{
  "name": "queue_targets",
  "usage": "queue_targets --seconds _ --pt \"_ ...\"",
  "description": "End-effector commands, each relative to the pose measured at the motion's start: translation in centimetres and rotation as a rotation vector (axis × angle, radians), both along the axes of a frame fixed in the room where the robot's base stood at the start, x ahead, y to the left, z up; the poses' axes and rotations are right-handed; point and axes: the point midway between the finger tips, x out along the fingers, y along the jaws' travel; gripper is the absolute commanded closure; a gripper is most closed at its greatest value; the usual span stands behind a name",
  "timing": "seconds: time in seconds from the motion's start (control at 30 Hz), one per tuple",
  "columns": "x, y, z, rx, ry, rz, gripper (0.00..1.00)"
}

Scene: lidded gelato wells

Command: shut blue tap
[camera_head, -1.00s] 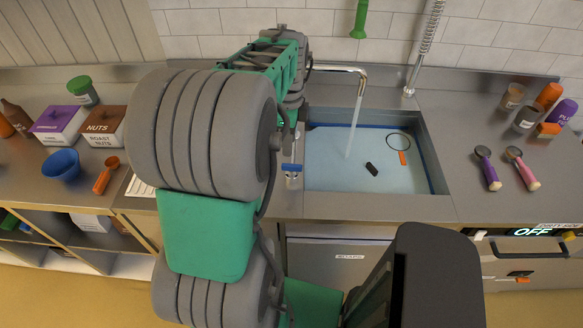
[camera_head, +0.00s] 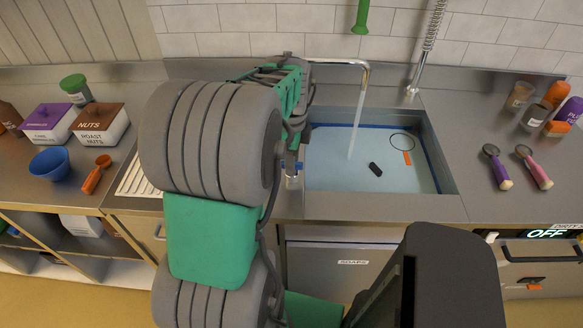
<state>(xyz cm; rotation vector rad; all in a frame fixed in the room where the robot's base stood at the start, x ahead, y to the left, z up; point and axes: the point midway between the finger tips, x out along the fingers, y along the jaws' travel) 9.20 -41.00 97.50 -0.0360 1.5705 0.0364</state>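A small blue handle (camera_head: 291,169), which looks like the blue tap, shows at the left edge of the sink, above a short metal cylinder (camera_head: 292,183). Water (camera_head: 356,125) runs from the curved metal spout (camera_head: 345,62) into the sink. My gripper (camera_head: 296,142) is at the end of my arm, pointing down close above or beside the blue handle. Its fingers are small and partly hidden by my arm, so I cannot tell whether they touch the handle or are open.
The sink basin (camera_head: 330,175) holds pale blue water, a dark block (camera_head: 375,169) and a ring with an orange tag (camera_head: 407,158). Boxes, a blue bowl (camera_head: 54,163) and an orange scoop (camera_head: 96,175) stand left. A hose (camera_head: 430,45) hangs behind.

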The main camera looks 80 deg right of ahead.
Motion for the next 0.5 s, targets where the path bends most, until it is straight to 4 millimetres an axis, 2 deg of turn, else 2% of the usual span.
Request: queue_targets --seconds 0.27,0.5 --pt "0.0 0.0 0.2 0.000 0.000 0.000 0.66" --pt "0.0 0.0 2.6 -0.001 0.000 0.000 0.66"
